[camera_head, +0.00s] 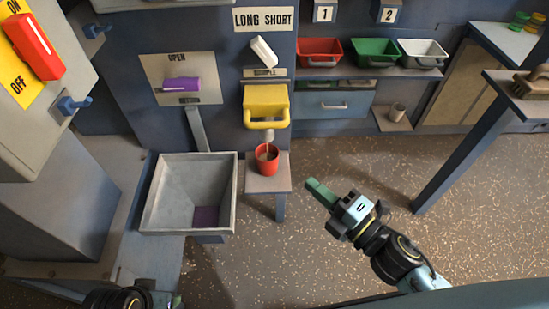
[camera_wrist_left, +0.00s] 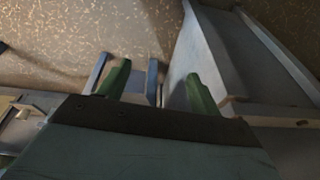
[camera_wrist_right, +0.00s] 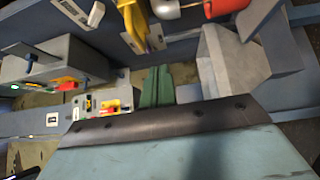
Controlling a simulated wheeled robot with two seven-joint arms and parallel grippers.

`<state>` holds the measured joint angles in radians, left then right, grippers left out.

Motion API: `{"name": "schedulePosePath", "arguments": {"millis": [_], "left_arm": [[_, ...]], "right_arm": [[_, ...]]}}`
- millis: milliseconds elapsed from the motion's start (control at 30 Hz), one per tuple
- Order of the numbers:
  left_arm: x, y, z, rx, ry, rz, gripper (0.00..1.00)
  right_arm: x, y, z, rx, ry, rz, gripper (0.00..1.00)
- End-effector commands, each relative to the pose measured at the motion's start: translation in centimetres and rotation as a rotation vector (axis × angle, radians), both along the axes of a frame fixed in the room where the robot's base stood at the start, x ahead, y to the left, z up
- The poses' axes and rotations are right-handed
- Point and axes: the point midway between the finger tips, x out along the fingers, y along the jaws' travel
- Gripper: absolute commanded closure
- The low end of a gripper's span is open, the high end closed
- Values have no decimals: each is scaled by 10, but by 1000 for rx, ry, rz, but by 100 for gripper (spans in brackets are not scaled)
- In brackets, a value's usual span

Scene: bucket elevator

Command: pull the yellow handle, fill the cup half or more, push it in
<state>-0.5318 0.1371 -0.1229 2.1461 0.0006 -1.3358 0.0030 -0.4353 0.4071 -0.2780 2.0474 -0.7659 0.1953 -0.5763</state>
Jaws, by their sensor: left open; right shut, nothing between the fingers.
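The yellow handle (camera_head: 266,124) is on the front of a yellow box that sticks out from the blue machine, under the sample label. A thin pale stream (camera_head: 268,138) shows between the yellow box and the red cup (camera_head: 267,168). The cup stands upright on a small stool (camera_head: 281,184) and has brownish material inside; its exact level is hard to tell. My right gripper (camera_head: 320,193) is shut and empty, to the right of the stool and apart from the cup. My left gripper (camera_wrist_left: 158,88) is open and empty in the left wrist view; its fingers are hardly visible in the head view.
A grey open bin (camera_head: 230,195) stands left of the stool. A purple handle (camera_head: 182,84) and a white lever (camera_head: 264,51) are on the machine. A red switch (camera_head: 34,46) is at the far left. Coloured trays (camera_head: 374,52) sit behind; speckled floor is free at the right.

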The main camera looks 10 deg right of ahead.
Motion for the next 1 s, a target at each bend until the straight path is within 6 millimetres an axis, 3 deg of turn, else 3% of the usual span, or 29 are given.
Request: {"name": "schedulePosePath", "arguments": {"millis": [200,367,933,1000], "left_arm": [[-2,1,11,1,-14,1,36],[-2,1,14,1,-14,1,36],[-1,2,8,4,-12,1,36],[-2,2,7,4,-10,1,36]], "right_arm": [[-12,16,24,-53,-141,63,100],[-5,22,29,-55,-150,67,100],[67,77,41,-53,-148,65,100],[77,75,41,-55,-148,63,100]]}}
